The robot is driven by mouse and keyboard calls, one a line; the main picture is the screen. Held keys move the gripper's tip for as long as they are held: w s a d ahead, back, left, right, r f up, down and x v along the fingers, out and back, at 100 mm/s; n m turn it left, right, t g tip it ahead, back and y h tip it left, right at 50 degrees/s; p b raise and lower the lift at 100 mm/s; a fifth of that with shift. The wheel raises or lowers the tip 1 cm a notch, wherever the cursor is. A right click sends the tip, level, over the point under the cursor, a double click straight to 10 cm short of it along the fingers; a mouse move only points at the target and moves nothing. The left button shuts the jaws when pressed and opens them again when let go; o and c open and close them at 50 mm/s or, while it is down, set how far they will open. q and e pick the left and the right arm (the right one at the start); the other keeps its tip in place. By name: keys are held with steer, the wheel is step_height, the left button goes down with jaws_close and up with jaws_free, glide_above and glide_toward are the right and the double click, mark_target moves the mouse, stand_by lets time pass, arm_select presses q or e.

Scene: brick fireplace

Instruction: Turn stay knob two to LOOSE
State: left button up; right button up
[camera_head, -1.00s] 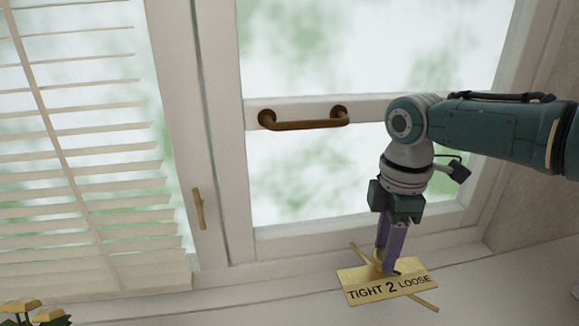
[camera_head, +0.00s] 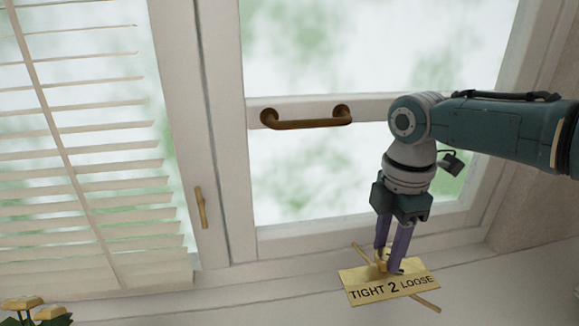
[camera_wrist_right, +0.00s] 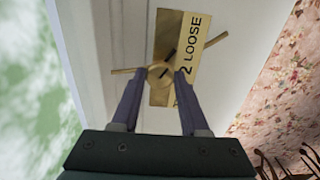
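A brass plate (camera_head: 365,292) marked "TIGHT 2 LOOSE" sits on the pale sill; its LOOSE end also shows in the right wrist view (camera_wrist_right: 193,40). The small round brass knob (camera_wrist_right: 160,74) is at the plate's edge, with dark marks beside or on it; I cannot tell clearly where it points. A thin brass bar (camera_head: 425,302) runs slantwise past the plate. My right gripper (camera_head: 387,260) points down at the knob. Its purple fingers are open, one on each side of the knob, with small gaps in the wrist view. My left gripper is out of view.
The window has a bronze pull handle (camera_head: 310,123) above and a brass latch (camera_head: 200,208) on the left frame. Blinds (camera_head: 90,170) cover the left pane. Yellow flowers (camera_head: 50,313) stand at the lower left. Floral wallpaper (camera_wrist_right: 275,85) is on the right.

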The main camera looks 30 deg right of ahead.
mark_target(386, 254)
steer(key=o, duration=0.4)
steer(key=shift+o, duration=0.2)
step_height(386, 254, up, 10)
steer(key=p, duration=0.2)
stand_by(0.4)
